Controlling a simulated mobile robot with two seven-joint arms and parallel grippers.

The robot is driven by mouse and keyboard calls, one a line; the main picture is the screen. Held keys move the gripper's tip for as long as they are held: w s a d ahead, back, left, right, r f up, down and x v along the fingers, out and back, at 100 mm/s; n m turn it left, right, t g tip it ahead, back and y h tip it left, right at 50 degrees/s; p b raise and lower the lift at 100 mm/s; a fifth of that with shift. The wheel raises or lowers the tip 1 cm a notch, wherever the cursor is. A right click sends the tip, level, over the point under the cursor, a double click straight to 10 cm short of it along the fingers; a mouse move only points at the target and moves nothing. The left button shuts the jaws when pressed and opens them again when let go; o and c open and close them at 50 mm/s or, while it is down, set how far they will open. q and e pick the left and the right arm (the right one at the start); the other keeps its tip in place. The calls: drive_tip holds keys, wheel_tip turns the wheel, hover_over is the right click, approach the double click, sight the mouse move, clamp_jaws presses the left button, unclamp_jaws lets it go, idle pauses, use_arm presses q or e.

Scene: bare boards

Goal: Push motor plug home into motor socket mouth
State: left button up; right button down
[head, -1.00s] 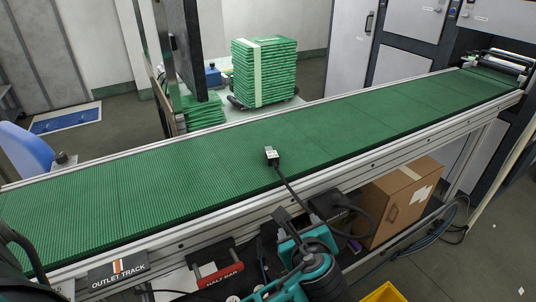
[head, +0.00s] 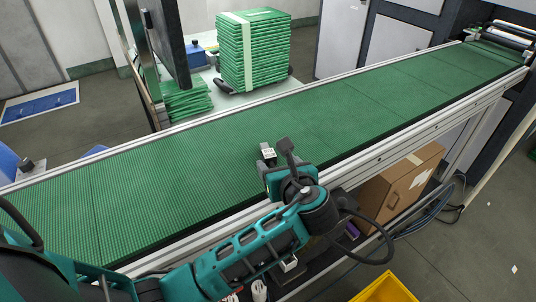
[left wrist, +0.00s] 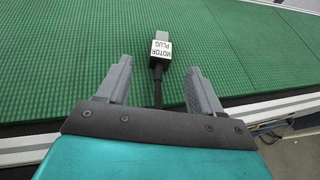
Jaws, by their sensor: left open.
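The motor plug (head: 268,156) lies on the green conveyor belt near its front edge. In the left wrist view the motor plug (left wrist: 162,48) shows a white label reading "MOTOR PLUG", a grey tip pointing away, and a black cable running back between my fingers. My left gripper (left wrist: 158,84) is open, its two grey fingers on either side of the cable, just short of the plug's body. The motor socket is not visible in these frames. My right gripper is not in view.
The green belt (head: 180,170) runs clear to both sides, edged by metal rails. A cardboard box (head: 398,190) sits under the conveyor at right. A yellow bin (head: 386,290) stands at the bottom. A stack of green packs (head: 252,50) stands behind the belt.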

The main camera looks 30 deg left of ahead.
sight(270, 154)
use_arm(q)
drive_tip(key=x, duration=0.7)
drive_tip(key=shift+w+f, duration=0.1)
drive_tip(key=shift+w, duration=0.1)
drive_tip(key=shift+c, duration=0.4)
drive_tip(key=c, duration=1)
wheel_tip(270, 154, up, 20)
drive_tip(key=shift+r, duration=0.1)
